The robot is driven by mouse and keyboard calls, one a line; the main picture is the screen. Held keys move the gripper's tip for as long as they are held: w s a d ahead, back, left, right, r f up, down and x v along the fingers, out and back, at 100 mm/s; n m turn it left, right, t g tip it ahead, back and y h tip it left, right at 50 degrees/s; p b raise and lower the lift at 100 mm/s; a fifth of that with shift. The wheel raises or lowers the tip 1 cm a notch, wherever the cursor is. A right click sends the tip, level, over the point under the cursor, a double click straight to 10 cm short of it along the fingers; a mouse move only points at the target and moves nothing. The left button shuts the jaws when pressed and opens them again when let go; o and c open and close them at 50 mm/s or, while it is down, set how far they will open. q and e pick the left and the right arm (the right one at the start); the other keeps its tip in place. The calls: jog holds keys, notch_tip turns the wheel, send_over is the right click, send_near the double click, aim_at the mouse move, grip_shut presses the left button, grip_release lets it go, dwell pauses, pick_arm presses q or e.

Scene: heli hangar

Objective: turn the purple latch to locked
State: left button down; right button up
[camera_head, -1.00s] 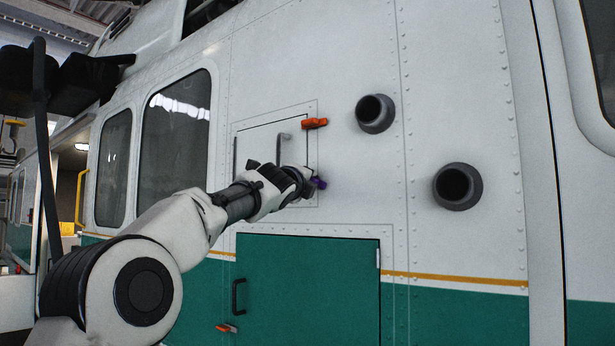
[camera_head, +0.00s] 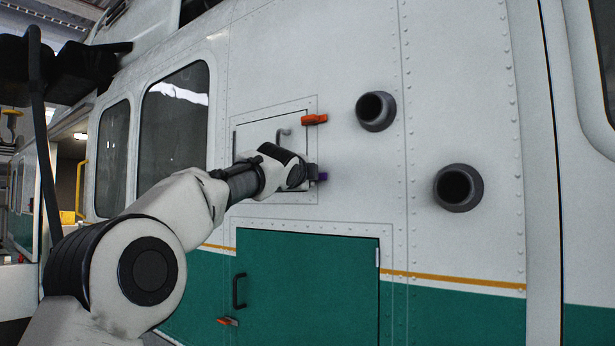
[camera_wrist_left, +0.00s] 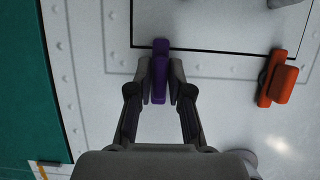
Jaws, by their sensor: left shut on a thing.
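The purple latch (camera_head: 323,177) sits at the right edge of a small white hatch (camera_head: 262,131) in the aircraft's side, near its lower corner. It looks about level in the head view. My left gripper (camera_head: 313,173) reaches it from the left. In the left wrist view the fingers (camera_wrist_left: 160,82) are shut on the purple latch (camera_wrist_left: 159,68), one on each side. Its far end meets the dark line of the hatch edge. The wrist partly hides the latch and the hatch in the head view. My right gripper is not in view.
An orange latch (camera_head: 314,119) is above the purple one; it also shows in the left wrist view (camera_wrist_left: 279,84). A grey handle (camera_head: 284,135) is on the hatch. Two dark round ports (camera_head: 376,112) stick out to the right. A green door (camera_head: 305,285) is below.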

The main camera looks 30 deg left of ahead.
pick_arm(q)
jog(key=shift+r, duration=0.1)
jog(key=c, duration=1.2)
grip_release()
jog(key=shift+o, duration=0.2)
jog(key=shift+a, duration=0.1)
jog(key=shift+s, duration=0.1)
